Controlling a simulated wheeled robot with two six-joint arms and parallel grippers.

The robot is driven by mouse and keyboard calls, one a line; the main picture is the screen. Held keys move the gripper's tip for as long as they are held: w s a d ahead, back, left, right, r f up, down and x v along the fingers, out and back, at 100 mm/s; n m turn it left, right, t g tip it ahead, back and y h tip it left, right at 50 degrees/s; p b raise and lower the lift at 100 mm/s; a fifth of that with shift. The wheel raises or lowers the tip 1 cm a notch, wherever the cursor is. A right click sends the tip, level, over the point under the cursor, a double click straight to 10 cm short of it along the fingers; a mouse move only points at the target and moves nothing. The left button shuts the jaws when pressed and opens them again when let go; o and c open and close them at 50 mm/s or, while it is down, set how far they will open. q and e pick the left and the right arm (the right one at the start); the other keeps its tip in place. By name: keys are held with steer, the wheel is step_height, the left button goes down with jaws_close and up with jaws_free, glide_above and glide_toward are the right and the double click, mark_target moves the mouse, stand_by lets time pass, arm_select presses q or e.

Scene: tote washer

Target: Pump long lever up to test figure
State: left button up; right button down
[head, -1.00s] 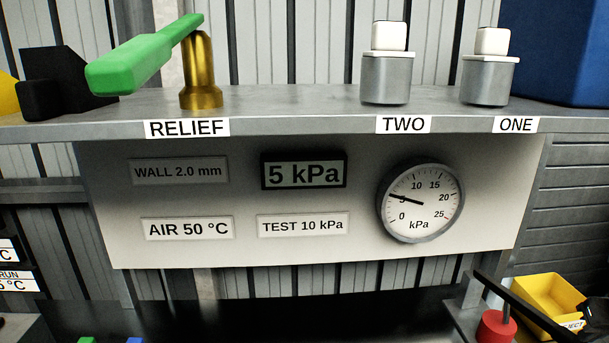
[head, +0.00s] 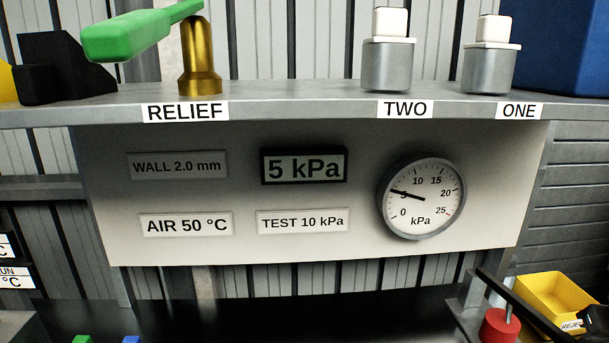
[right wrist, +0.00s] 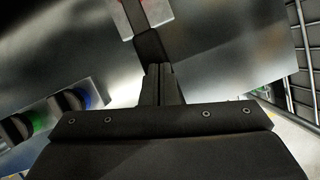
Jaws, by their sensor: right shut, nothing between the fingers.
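A long black lever (head: 530,308) slants down across the lower right of the head view, beside a red round part (head: 499,325). The digital display (head: 304,167) reads 5 kPa, and the dial gauge (head: 421,198) needle points at about 5. A plate (head: 302,221) reads TEST 10 kPa. In the right wrist view my right gripper (right wrist: 161,72) is shut and empty. Its tips are close to a dark bar (right wrist: 150,46) with red and grey parts beyond; I cannot tell whether they touch. My left gripper is not in view.
A green lever (head: 135,36) on a brass post (head: 200,65) stands above the RELIEF label. Two grey and white knobs, TWO (head: 388,60) and ONE (head: 489,65), stand on the shelf. A yellow bin (head: 553,298) is at lower right.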

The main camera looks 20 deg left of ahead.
steer(key=shift+f+b, duration=2.65)
steer(key=shift+f, duration=0.85)
steer(key=shift+w+r+p, duration=0.1)
steer(key=shift+r+p, duration=1.65)
steer(key=shift+r, duration=1.05)
steer(key=shift+r+p, duration=1.15)
steer(key=shift+r, duration=1.15)
